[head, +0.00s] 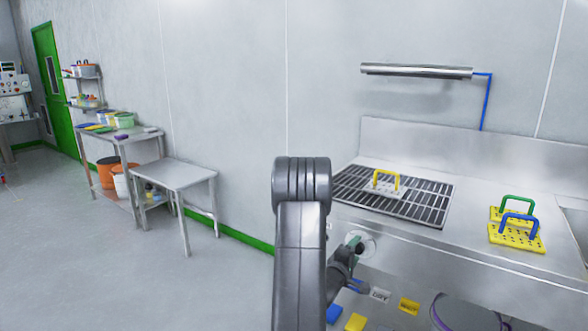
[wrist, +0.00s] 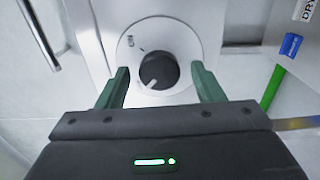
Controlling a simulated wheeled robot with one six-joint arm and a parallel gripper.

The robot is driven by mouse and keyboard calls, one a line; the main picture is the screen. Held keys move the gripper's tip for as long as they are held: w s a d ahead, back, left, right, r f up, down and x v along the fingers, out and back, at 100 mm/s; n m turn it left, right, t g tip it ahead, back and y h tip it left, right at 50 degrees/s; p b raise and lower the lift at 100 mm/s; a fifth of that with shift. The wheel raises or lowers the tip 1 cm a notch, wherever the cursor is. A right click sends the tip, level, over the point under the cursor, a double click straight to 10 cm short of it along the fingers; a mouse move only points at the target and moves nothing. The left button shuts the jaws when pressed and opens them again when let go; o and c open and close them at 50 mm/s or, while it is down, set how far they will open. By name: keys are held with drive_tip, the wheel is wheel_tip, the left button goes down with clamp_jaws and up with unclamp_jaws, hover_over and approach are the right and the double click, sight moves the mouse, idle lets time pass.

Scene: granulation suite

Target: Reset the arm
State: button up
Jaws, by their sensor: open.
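My gripper (wrist: 163,74) is open, with its two green fingers apart in the wrist view. A black round knob (wrist: 158,72) on a white round dial plate (wrist: 188,42) shows between and just beyond the fingers. I cannot tell whether the fingers touch the knob; gaps show on both sides of it. In the head view my arm stands upright in the middle and bends down to the right. My gripper (head: 354,244) is in front of the bench's front panel, by the white dial plate (head: 369,246). The knob is hidden there.
A steel bench (head: 450,240) with a dark grate (head: 400,205) stands at the right. A yellow-handled plate (head: 386,184) lies on the grate. Blue-handled (head: 517,238) and green-handled (head: 517,205) plates lie further right. A steel table (head: 175,176) stands at the left, with open floor before it.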

drive_tip(key=shift+s+a, duration=0.1)
drive_tip(key=v, duration=1.3)
drive_tip(key=w+d+m+b, duration=0.7)
drive_tip(key=w+m+b, duration=0.3)
drive_tip(key=m, duration=0.8)
drive_tip(key=shift+w+d, duration=0.2)
drive_tip(key=shift+w, duration=0.25)
idle(0.4)
